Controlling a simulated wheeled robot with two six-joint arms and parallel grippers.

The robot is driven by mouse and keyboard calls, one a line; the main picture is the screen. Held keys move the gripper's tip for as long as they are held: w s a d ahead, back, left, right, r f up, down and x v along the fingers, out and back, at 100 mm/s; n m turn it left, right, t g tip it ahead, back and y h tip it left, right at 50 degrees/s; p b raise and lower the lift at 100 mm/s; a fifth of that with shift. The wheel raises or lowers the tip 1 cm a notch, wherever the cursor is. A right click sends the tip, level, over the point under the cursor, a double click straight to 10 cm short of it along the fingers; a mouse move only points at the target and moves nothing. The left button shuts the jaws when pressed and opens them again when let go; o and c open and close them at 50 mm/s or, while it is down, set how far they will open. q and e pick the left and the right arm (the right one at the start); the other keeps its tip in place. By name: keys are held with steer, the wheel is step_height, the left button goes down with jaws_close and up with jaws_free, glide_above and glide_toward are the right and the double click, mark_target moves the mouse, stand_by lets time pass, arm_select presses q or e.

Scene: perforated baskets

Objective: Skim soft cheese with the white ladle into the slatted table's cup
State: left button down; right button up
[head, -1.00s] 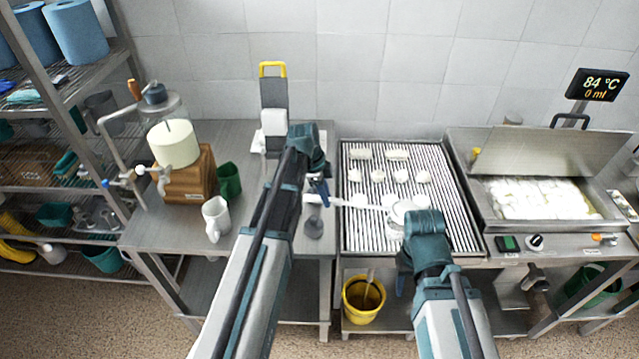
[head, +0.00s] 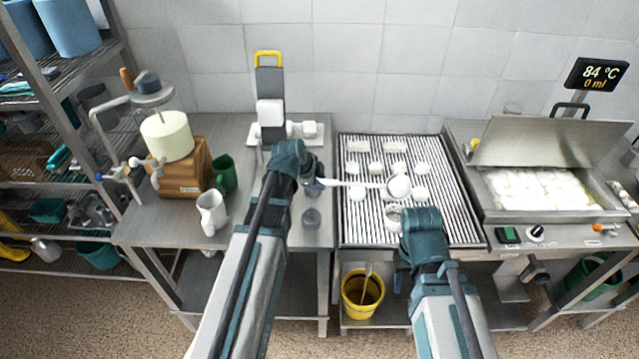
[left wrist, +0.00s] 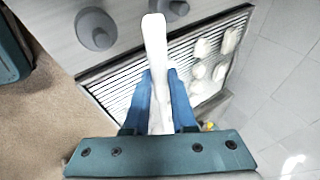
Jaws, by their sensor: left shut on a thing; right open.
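My left gripper (head: 316,187) is shut on the handle of the white ladle (head: 352,183). The handle also shows between the blue fingers in the left wrist view (left wrist: 156,55). The ladle's bowl (head: 399,187) is over the slatted table (head: 362,232), just behind a pale round cup (head: 393,217). The bowl looks white; I cannot tell whether cheese is in it. Several white cheese pieces (head: 376,168) lie on the slats. My right gripper (head: 403,279) is open and low at the table's front edge, apart from the cup; its fingers are partly hidden.
A steel vat (head: 480,212) of white curd stands at the right, its lid raised. A white jug (head: 211,212) and a green mug (head: 223,173) stand on the left counter. A yellow bucket (head: 362,310) is below the slatted table. The slats' front left is clear.

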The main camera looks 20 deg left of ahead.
arm_select(q)
steer(key=shift+s+d+f+m+t+y+b, duration=0.15)
steer(key=shift+s+m+t+b, duration=0.1)
steer(key=shift+t+b, duration=0.6)
steer(key=shift+s+m+t+y+b, duration=0.1)
steer(key=shift+m+t+b, duration=0.1)
steer(key=shift+t+b, duration=0.7)
steer(key=shift+s+d+f+m+t+y+b, duration=0.2)
steer(key=shift+t+b, duration=0.35)
steer(key=shift+b, duration=0.55)
steer(key=shift+a+r, duration=0.1)
steer(key=shift+r, duration=0.05)
